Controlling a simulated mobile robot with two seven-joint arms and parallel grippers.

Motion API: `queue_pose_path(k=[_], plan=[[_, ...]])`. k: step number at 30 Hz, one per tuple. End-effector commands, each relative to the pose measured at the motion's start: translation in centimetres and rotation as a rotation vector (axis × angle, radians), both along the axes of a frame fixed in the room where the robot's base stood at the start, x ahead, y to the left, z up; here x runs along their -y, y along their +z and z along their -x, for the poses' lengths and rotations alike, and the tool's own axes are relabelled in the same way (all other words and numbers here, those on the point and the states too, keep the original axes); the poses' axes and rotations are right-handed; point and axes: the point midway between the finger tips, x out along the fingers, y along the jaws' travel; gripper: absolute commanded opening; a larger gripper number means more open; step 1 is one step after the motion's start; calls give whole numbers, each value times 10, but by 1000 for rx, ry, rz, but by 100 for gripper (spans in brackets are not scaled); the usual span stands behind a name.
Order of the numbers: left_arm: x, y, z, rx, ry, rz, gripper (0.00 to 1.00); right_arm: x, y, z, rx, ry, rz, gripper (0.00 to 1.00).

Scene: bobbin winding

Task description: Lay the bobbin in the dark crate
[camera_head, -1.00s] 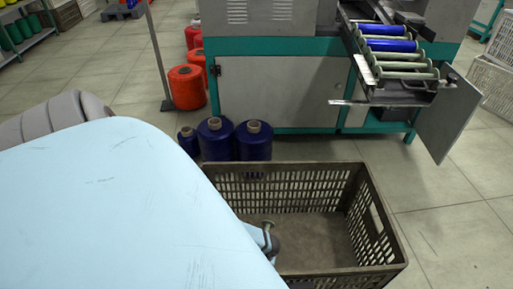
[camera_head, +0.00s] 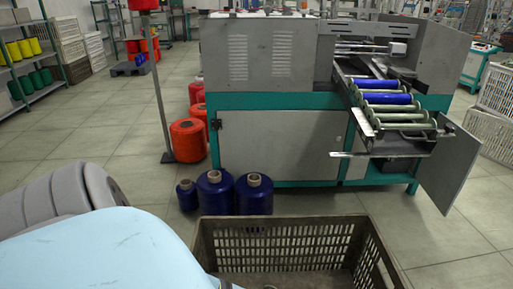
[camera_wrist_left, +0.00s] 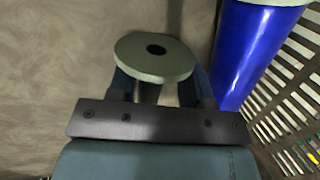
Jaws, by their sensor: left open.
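The dark crate (camera_head: 290,222) stands at the bottom of the head view, cut off by the frame edge. In the left wrist view a bobbin's pale green end disc (camera_wrist_left: 178,66) with a dark hole lies between the fingers of my left gripper (camera_wrist_left: 157,88). The fingers are open, one on each side of it; contact cannot be told. The disc hides most of that bobbin's body. A blue-wound bobbin (camera_wrist_left: 248,50) lies to the right, beside the slotted crate wall (camera_wrist_left: 290,105). My left gripper is largely out of the head view. My right gripper is not seen.
A machine (camera_head: 270,145) stands behind the crate, its sloping rack (camera_head: 395,112) holding blue and empty bobbins. Large blue yarn cones (camera_head: 215,190) stand just behind the crate. Its open door (camera_head: 450,165) juts out at right. Floor right of the crate is clear.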

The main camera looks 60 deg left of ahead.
Motion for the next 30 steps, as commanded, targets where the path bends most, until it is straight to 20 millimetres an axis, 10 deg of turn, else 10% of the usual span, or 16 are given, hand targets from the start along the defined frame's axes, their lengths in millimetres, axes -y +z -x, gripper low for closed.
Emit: queue_pose_path(k=[18,30], plan=[[12,103,-27,1,0,1,47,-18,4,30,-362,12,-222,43],[15,117,-32,1,0,1,47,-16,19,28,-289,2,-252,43]])
